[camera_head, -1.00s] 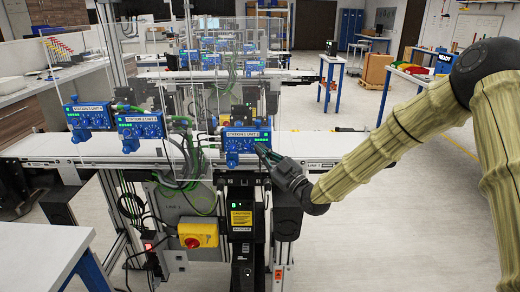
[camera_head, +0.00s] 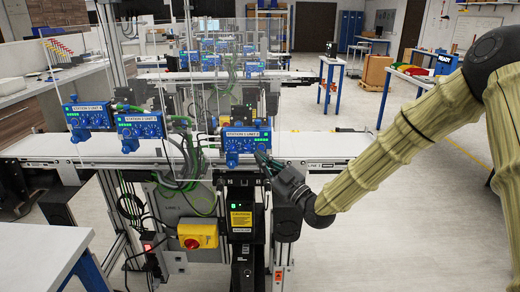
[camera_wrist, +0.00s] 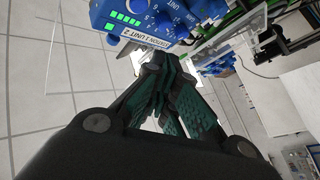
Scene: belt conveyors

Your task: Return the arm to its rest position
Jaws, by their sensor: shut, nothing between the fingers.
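My gripper (camera_head: 270,165) is at the end of my arm, which reaches in from the right in the head view. It is shut and empty. Its fingertips are at the right lower corner of a blue control unit (camera_head: 240,143) on the conveyor's front side; I cannot tell whether they touch it. In the wrist view my gripper (camera_wrist: 165,65) points toward the same unit (camera_wrist: 128,22), whose green lights and knobs show at the top.
Two more blue units (camera_head: 140,127) (camera_head: 88,116) stand along the belt (camera_head: 310,145) to the left. A yellow switch box (camera_head: 198,236) is mounted below. Clear panels rise behind the units. The floor (camera_head: 370,245) at the right is open.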

